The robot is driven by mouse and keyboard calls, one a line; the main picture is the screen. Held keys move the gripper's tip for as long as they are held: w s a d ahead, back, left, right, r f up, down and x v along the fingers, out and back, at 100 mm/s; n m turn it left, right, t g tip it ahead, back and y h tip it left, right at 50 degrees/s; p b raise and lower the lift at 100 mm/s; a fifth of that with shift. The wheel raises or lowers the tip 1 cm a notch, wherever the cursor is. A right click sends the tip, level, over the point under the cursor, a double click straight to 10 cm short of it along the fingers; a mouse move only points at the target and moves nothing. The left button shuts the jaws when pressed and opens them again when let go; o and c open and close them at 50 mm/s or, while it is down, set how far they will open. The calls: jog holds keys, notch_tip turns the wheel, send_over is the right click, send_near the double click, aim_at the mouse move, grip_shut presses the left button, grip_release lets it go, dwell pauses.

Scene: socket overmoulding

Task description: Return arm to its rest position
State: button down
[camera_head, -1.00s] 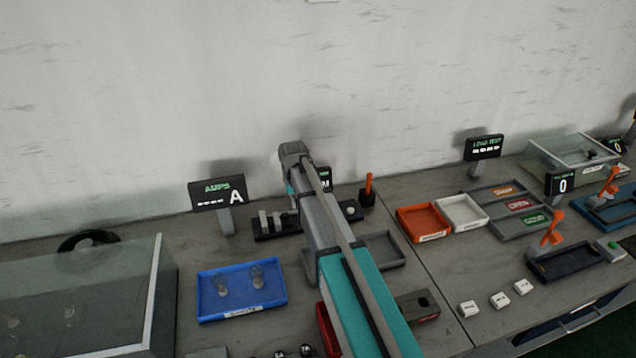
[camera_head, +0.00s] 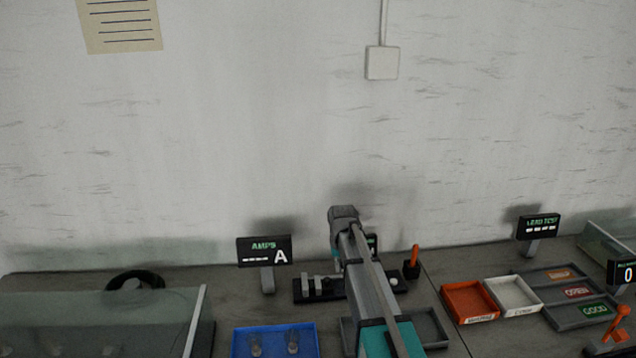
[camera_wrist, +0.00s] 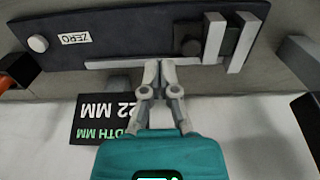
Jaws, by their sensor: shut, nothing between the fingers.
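My gripper (camera_wrist: 158,75) shows in the wrist view with its fingertips together and nothing between them. It is in front of a dark instrument base with a white bar, grey upright jaws (camera_wrist: 213,38) and a "ZERO" label (camera_wrist: 75,38). In the head view my arm reaches forward over the bench towards the wall; its own links hide the gripper there. The dark instrument base also shows in the head view (camera_head: 313,297), beside my arm.
A blue tray (camera_head: 245,342) with clear pieces lies left of my arm. An "AMPS" display (camera_head: 264,251) stands behind it. Orange (camera_head: 468,300) and white (camera_head: 511,295) trays and an orange-handled tool (camera_head: 414,258) are to the right. A glass-sided box (camera_head: 100,315) is at the left.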

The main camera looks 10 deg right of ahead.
jog(key=s+d, duration=0.1)
jog(key=s, duration=2.2)
